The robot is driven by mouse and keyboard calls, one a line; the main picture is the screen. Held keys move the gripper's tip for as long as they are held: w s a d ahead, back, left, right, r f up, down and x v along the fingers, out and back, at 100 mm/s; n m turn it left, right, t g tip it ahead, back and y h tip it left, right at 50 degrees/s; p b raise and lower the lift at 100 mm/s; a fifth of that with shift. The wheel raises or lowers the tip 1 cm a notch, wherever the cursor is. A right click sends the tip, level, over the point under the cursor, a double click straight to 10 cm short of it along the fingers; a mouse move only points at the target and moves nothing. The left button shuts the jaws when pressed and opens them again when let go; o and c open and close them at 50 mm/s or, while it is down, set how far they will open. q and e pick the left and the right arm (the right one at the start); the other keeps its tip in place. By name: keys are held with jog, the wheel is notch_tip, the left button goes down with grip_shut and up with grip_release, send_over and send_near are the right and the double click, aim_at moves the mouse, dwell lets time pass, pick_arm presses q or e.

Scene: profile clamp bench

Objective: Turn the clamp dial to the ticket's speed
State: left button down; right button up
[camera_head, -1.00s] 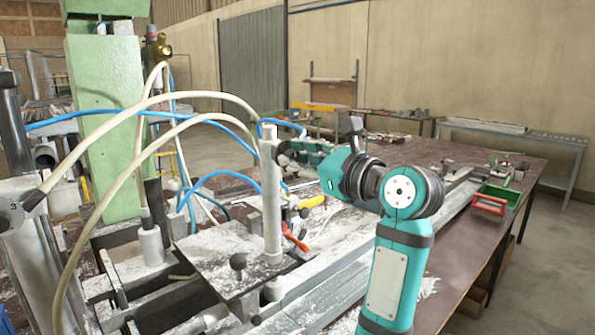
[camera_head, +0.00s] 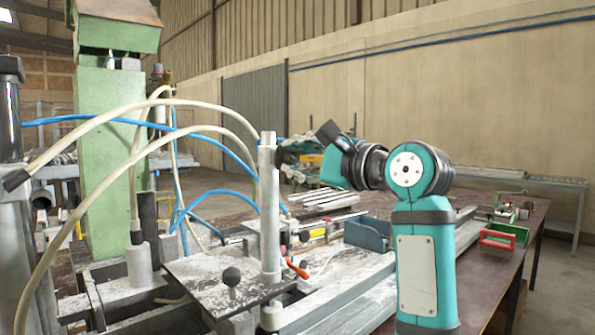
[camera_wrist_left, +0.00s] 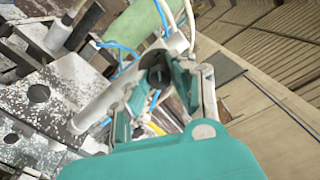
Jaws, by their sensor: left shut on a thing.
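My left gripper (camera_head: 291,152) reaches in from the right side of the head view, at the top of an upright grey post (camera_head: 268,210). In the left wrist view its two fingers (camera_wrist_left: 165,98) close on a dark round part, which looks like the dial (camera_wrist_left: 157,76), at the post's upper end. The fingers hide much of that part, and no dial marks or setting can be read. I cannot make out a ticket in either view. My right gripper is not in view.
White and blue hoses (camera_head: 190,105) arch close to the post. A plate with a black knob (camera_head: 231,276) lies at its foot, beside an orange-red lever (camera_head: 297,268).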

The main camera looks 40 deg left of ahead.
pick_arm(q)
jog(key=shift+n, duration=0.5)
jog(key=c, duration=1.1)
grip_release()
